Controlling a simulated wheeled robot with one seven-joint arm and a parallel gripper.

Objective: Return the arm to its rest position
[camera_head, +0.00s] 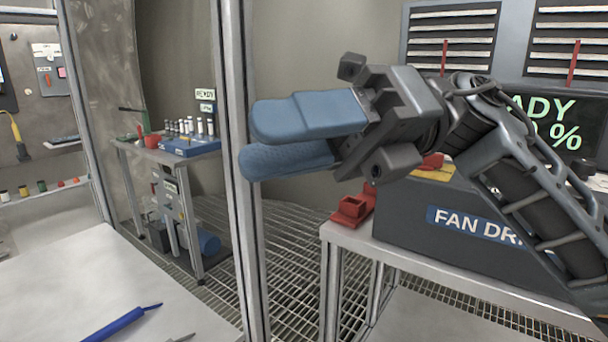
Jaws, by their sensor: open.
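My gripper (287,137) is in the upper middle of the head view, at the end of my dark grey arm, which reaches in from the right. Its two blue padded fingers point left. There is a narrow gap between them and nothing is held. The fingers overlap the grey metal post (240,150) in the picture; whether they touch it I cannot tell. The arm passes in front of the dark fan drive box (410,215) and hides part of its lettering and part of the screen (555,115) behind.
A red block (352,207) sits on the bench (345,238) beside the fan drive box. A pale table (60,290) at lower left bears a blue pen-like tool (120,325). A small workbench (135,148) with bottles stands farther back. Grating floor (290,255) lies between.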

